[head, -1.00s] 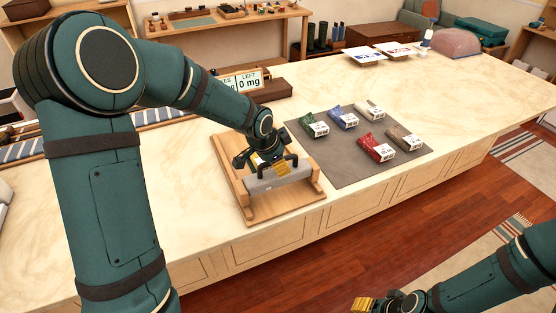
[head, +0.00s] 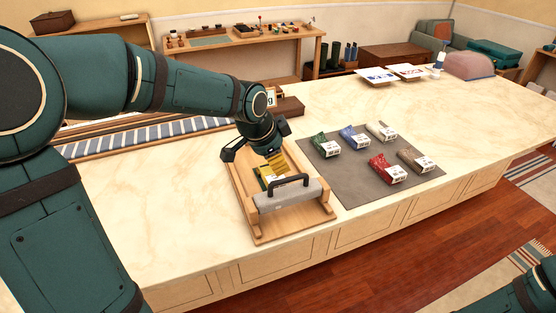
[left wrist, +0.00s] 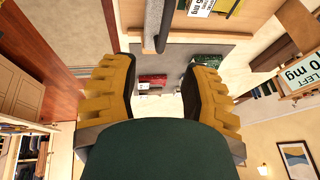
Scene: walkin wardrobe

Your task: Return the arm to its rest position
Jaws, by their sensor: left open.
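My left gripper (head: 262,158) is open and empty, just behind and above the black handle (head: 290,186) of a grey bar (head: 291,198). The bar lies across a wooden board with raised sides (head: 243,207) on the counter. A yellowish packet with a white label (head: 266,178) shows behind the bar, partly hidden by the gripper. In the left wrist view, the yellow-padded fingers (left wrist: 160,88) are wide apart, with the grey bar (left wrist: 153,18) at the top. My right arm enters the head view's lower right corner, its gripper out of frame.
A grey mat (head: 350,180) with several coloured packets, including a red one (head: 387,169), lies right of the board. A striped tray (head: 150,137) lies behind at left. White cards (head: 392,74) lie at the far end. The counter (head: 170,215) left of the board is clear.

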